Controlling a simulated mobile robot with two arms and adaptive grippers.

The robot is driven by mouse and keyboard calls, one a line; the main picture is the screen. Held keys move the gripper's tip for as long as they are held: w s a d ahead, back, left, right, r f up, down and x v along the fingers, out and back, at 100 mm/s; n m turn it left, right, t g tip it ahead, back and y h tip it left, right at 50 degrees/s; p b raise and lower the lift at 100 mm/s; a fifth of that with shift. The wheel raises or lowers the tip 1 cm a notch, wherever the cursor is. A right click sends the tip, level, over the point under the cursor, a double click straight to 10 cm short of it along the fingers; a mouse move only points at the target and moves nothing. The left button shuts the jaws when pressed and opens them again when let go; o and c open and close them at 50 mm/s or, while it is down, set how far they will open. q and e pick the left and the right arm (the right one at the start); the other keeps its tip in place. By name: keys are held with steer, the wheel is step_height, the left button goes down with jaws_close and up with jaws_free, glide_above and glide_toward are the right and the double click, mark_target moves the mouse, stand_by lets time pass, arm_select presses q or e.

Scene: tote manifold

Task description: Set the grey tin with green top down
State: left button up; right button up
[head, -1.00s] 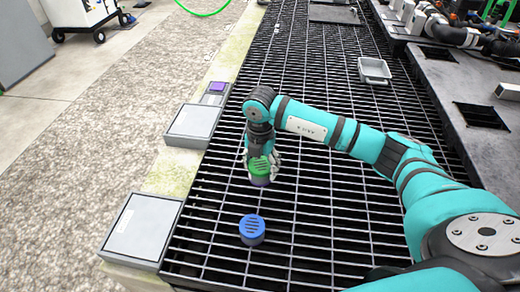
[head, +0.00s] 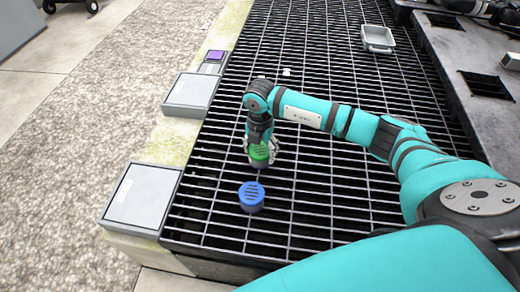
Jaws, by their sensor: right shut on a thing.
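My right gripper (head: 261,146) points down and is shut on the tin with the green top (head: 260,152). The tin is upright, just behind a tin with a blue top (head: 251,194). The fingers hide part of its side, and a dark purplish lower part shows below. I cannot tell whether its base touches the black grating (head: 330,190). The blue-topped tin stands upright on the grating, apart from the gripper. My left gripper is not in view.
Two grey flat-topped boxes (head: 143,197) and (head: 191,92) line the grating's left edge. A small purple-topped block (head: 215,55) lies beyond them. A grey tray (head: 378,38) sits at the back right. The grating around the tins is mostly clear.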

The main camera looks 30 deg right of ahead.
mark_target(260, 149)
steer(key=o, duration=1.3)
steer(key=shift+c, duration=0.2)
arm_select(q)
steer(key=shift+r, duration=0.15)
arm_select(e)
steer(key=shift+r, duration=0.15)
arm_select(q)
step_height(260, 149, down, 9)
steer(key=p, duration=0.2)
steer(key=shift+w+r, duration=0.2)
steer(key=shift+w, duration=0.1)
arm_select(e)
step_height(260, 149, up, 12)
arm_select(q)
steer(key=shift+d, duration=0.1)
